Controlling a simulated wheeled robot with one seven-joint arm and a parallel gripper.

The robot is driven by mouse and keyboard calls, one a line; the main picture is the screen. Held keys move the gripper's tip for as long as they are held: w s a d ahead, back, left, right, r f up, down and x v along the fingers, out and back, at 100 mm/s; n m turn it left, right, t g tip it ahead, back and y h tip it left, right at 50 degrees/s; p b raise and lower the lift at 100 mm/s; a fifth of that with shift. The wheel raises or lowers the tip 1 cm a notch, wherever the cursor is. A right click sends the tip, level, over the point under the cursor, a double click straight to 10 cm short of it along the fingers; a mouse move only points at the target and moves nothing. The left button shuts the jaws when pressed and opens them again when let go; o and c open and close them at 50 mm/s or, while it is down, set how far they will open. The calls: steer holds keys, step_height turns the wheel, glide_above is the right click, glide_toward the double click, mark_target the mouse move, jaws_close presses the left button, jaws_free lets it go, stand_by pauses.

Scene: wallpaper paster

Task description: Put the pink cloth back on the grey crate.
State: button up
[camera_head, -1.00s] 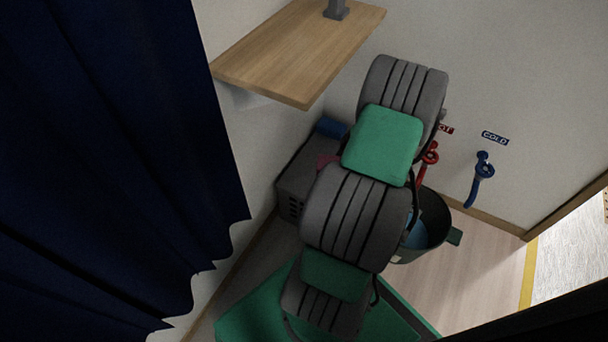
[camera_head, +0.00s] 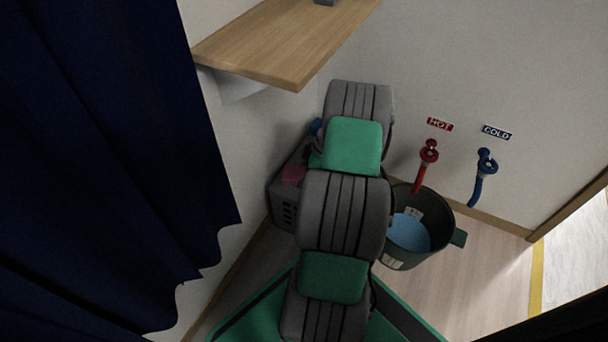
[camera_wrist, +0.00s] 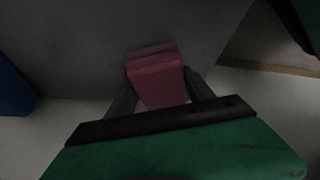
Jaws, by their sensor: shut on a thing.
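The pink cloth (camera_wrist: 158,82) is folded and sits between the two dark fingers of my gripper (camera_wrist: 160,92) in the wrist view. My gripper is shut on it. In the head view, a pink patch of the cloth (camera_head: 293,174) shows at the left of my arm, over the grey crate (camera_head: 284,208). The crate stands on the floor against the left wall, partly hidden by my arm. My gripper is hidden behind my arm in the head view. I cannot tell whether the cloth touches the crate.
A dark bucket (camera_head: 446,213) with blue inside stands right of my arm, below red (camera_head: 424,165) and blue (camera_head: 482,175) taps. A blue item (camera_head: 315,127) is behind the crate. A wooden shelf (camera_head: 285,45) juts out above; a dark blue curtain (camera_head: 100,150) hangs at left.

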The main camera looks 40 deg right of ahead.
steer(key=shift+f, duration=0.15)
steer(key=o, duration=1.4)
steer(key=p+v, duration=0.5)
steer(key=v, duration=0.7)
